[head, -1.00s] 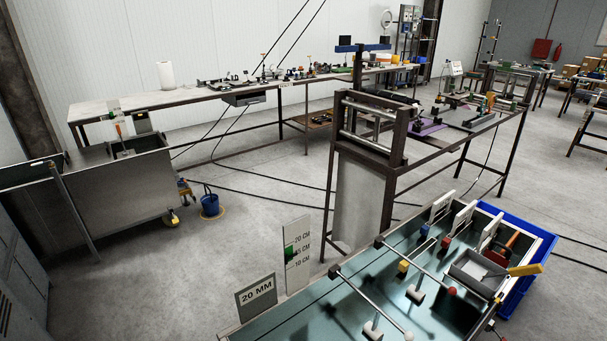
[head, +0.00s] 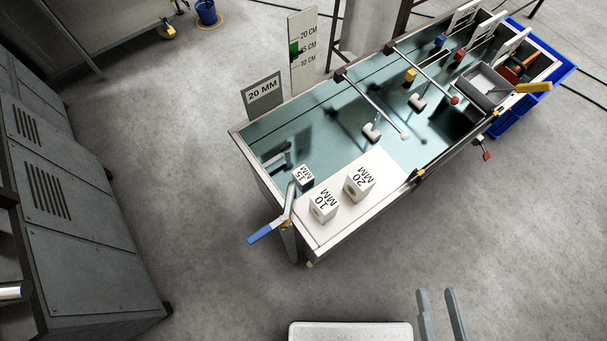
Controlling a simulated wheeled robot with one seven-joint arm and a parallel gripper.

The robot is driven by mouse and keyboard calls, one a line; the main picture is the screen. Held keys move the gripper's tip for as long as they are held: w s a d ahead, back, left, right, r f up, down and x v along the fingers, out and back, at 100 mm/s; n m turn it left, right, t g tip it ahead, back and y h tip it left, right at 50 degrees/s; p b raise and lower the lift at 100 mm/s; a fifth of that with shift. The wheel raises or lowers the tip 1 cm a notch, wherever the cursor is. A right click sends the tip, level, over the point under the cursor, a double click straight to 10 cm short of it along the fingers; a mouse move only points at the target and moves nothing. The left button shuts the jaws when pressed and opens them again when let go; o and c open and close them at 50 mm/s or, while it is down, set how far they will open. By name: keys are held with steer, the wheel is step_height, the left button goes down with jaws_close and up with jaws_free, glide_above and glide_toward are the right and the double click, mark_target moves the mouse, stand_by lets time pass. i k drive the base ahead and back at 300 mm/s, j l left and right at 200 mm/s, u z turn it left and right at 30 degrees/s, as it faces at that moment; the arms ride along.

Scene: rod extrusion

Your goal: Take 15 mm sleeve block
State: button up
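The 15 mm sleeve block (head: 304,175) is a small white cube marked "15 MM". It is at the near left end of the teal bench, beside the left edge of a white board (head: 383,187). A silver lever with a blue handle (head: 267,233) stands close in front of it and its lower part is partly hidden. The 10 mm block (head: 322,207) and the 20 mm block (head: 360,183) sit on the white board, each with a round hole in a side. My gripper (head: 440,312) shows two grey fingers at the bottom, apart and empty, well away from the blocks.
The bench (head: 330,110) carries rods, small supports and a grey tray (head: 487,88). A "20 MM" sign (head: 263,92) and a cm scale (head: 303,55) stand at its back edge. Grey cabinets (head: 60,200) stand at left. The floor (head: 200,230) between is clear.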

mark_target(302, 176)
steer(key=i+l+u, duration=0.2)
steer(key=i+l, duration=0.15)
steer(key=l, duration=0.3)
steer(key=i+l+u, duration=0.1)
steer(key=l, duration=0.25)
steer(key=i+l+u, duration=0.1)
steer(key=i+l, duration=0.15)
steer(key=i+l+u, duration=0.1)
steer(key=l, duration=0.35)
steer(key=l+u, duration=0.15)
steer(key=u, duration=0.2)
steer(key=i+l+u, duration=0.1)
steer(key=u, duration=0.3)
steer(key=l, duration=0.45)
